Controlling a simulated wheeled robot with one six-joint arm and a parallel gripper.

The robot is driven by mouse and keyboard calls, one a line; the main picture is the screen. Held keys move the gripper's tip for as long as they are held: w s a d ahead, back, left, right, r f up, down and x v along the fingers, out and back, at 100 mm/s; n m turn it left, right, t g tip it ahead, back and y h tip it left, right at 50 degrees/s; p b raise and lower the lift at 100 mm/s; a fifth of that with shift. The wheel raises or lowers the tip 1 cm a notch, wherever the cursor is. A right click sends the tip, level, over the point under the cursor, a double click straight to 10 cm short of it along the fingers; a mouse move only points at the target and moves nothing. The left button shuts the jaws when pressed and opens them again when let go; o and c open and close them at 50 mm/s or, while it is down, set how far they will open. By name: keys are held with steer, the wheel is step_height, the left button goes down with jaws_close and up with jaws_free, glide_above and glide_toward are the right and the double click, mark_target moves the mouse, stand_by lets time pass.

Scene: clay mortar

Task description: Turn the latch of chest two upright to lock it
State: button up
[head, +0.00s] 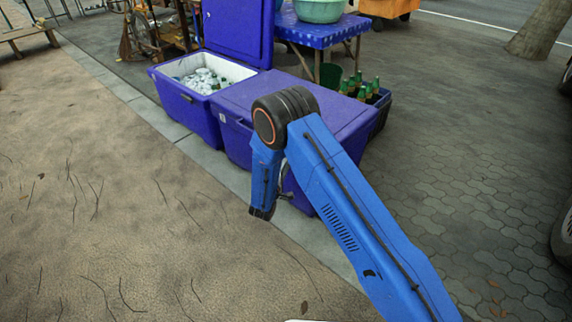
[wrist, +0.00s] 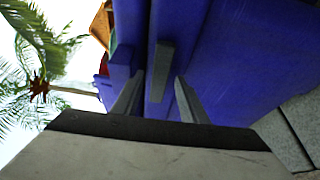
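The closed blue-purple chest (head: 238,137) stands behind my arm in the head view; its front is partly hidden. I take it to be chest two, though I see no readable number. In the wrist view its blue face (wrist: 235,60) fills the right side. A short grey bar (wrist: 160,68), probably the latch, stands out from it. My gripper (wrist: 159,82) is open, one finger on each side of the bar, with gaps visible. In the head view the fingers are mostly hidden.
An open chest (head: 185,108) with ice and bottles stands to the left, its lid (head: 238,30) raised. A crate of green bottles (head: 378,105) is behind right. A blue table (head: 322,32) stands behind. Sandy ground (head: 110,220) in front is clear.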

steer(key=shift+w+d, duration=0.1)
steer(key=shift+w, duration=0.25)
steer(key=shift+c, duration=0.3)
jaws_close()
steer(key=shift+w+a+r+n+g+h, duration=0.15)
steer(key=shift+n+g+h, duration=0.75)
steer(key=shift+n, duration=1.35)
steer(key=shift+a+r+n+g+h, duration=0.1)
steer(key=shift+n+g+h, duration=0.2)
steer(key=shift+n+g, duration=1.5)
steer(key=shift+w+a+r+n+g+h, duration=0.15)
steer(key=shift+n+g+h, duration=0.5)
steer(key=shift+n, duration=2)
steer(key=shift+s+d, duration=0.1)
